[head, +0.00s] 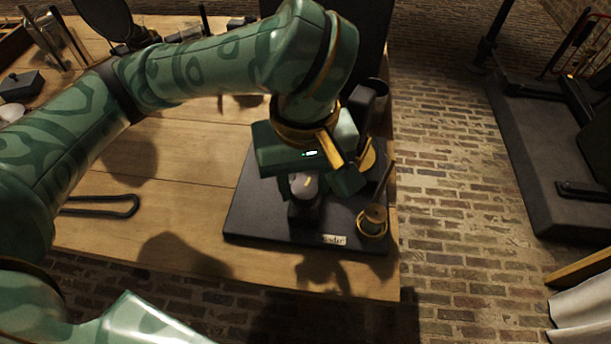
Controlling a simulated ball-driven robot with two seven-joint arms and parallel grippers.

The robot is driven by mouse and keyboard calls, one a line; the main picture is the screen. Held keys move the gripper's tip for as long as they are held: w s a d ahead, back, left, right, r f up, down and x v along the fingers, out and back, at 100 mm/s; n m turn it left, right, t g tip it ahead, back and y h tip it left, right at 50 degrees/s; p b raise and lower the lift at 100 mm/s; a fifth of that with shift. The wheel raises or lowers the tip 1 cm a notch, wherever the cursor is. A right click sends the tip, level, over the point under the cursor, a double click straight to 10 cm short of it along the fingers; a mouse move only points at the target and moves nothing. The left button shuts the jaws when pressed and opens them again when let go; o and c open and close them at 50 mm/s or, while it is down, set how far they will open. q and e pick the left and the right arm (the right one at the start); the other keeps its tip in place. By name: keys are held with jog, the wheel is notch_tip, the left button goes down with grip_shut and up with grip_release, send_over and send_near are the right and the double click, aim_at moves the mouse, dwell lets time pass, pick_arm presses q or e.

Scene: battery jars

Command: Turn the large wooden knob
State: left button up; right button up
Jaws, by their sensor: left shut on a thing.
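My left gripper (313,185) points down over a black device on a dark base board (261,215) at the table's right end. Its fingers are shut on a pale rounded knob (303,184) above a small black block (305,211). The fingers and hand hide much of this knob, so I cannot tell its material or whether it is the large wooden one. To the right, a brown wooden piece (374,215) with a brass ring and a thin upright rod stands at the board's edge, apart from the gripper. My right gripper is not in view.
The wooden table (190,205) is mostly bare left of the board. A dark bent rod (105,207) lies there. A black upright part (362,105) stands close behind the gripper. Brick floor (445,190) is open to the right, before a dark platform (530,140).

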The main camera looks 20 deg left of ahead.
aim_at(305, 187)
pick_arm(q)
jog(key=o, duration=1)
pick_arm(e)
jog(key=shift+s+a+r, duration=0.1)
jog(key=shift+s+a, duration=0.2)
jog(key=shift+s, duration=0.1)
pick_arm(q)
jog(key=shift+r, duration=0.1)
jog(key=shift+r, duration=0.3)
notch_tip(305, 187, up, 6)
jog(key=p, duration=0.3)
notch_tip(305, 187, up, 10)
jog(key=p, duration=0.4)
jog(key=shift+f, duration=0.15)
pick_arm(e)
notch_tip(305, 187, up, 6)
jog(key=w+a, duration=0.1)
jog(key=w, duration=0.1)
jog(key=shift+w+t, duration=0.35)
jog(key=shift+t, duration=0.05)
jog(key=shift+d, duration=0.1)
